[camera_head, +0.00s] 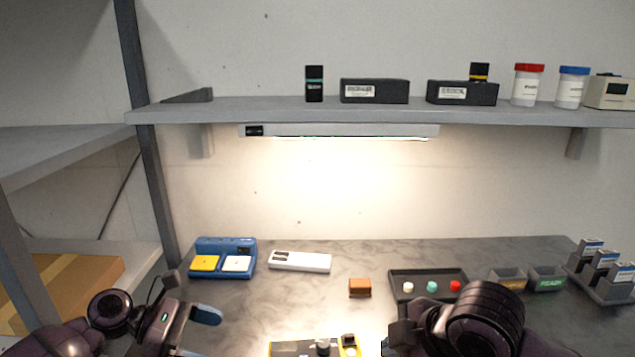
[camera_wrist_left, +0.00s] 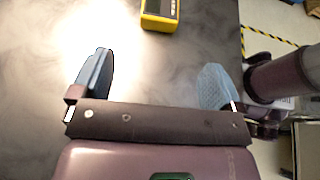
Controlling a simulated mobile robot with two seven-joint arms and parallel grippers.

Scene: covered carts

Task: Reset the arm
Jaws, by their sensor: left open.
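My left gripper (camera_head: 203,333) hangs low at the left over the grey marbled worktop. In the left wrist view its two blue-padded fingers are spread wide with nothing between them (camera_wrist_left: 156,72). A yellow and black device (camera_wrist_left: 160,14) lies on the worktop beyond the fingers, clear of both. It also shows at the bottom edge of the head view (camera_head: 318,348). My right gripper (camera_head: 402,335) is at the lower right; its fingers are hidden or cut off.
The worktop (camera_head: 310,293) holds a blue charger (camera_head: 225,258), white device (camera_head: 300,261), brown block (camera_head: 360,288), black tray (camera_head: 400,278), small labelled bins (camera_head: 547,278) and a grey rack (camera_head: 603,284). A shelf (camera_head: 370,115) with boxes and jars runs above. A grey post (camera_head: 148,135) stands left.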

